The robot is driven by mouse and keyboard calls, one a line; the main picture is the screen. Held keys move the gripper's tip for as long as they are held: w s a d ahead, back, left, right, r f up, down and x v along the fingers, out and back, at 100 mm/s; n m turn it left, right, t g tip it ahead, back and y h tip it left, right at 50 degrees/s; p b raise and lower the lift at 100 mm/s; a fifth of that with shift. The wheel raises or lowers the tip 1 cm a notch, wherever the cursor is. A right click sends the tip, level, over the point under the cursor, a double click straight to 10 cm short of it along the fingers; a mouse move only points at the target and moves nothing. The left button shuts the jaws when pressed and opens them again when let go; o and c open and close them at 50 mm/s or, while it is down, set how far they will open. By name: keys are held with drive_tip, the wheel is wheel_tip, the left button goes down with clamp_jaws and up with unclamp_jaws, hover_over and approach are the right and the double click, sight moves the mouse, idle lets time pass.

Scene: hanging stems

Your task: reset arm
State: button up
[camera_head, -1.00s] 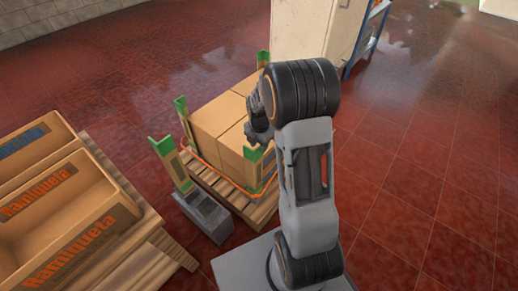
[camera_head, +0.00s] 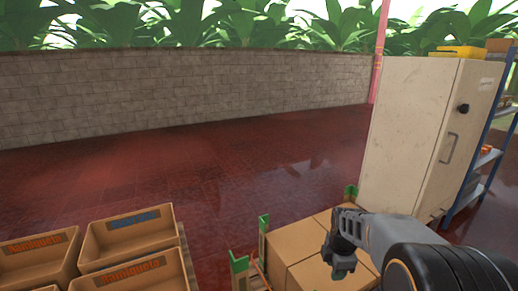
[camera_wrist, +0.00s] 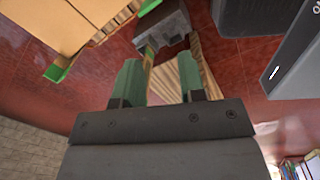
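My arm enters the head view from the bottom right, with my gripper (camera_head: 342,264) in front of the stacked cardboard boxes (camera_head: 305,245). The gripper is small and dark there, and its finger gap is hard to make out. In the wrist view the two green-grey fingers of my gripper (camera_wrist: 160,75) stand apart with nothing held between them. Beyond them lie the floor, a wooden pallet (camera_wrist: 180,72) and a grey block (camera_wrist: 163,24).
Open crates (camera_head: 130,235) stand at the lower left. Green-topped corner posts (camera_head: 264,224) surround the boxes. A beige cabinet (camera_head: 408,130) and a blue-framed shelf (camera_head: 470,195) stand at the right. Red tiled floor (camera_head: 200,175) is clear up to the block wall (camera_head: 180,95).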

drive_tip(key=s+a+r+m+t+p, duration=0.1)
drive_tip(key=s+r+m+p, duration=0.3)
drive_tip(key=r, duration=0.5)
drive_tip(key=s+a+r+m+t+p, duration=0.1)
drive_tip(key=s+a+r+m+p, duration=0.2)
drive_tip(key=s+r+m+p, duration=0.2)
drive_tip(key=s+a+r+m+p, duration=0.3)
drive_tip(key=r+m+p, duration=0.6)
drive_tip(key=r, duration=0.5)
drive_tip(key=shift+s+r+t+p, duration=0.3)
drive_tip(key=shift+s+t, duration=0.1)
drive_tip(key=shift+s, duration=0.45)
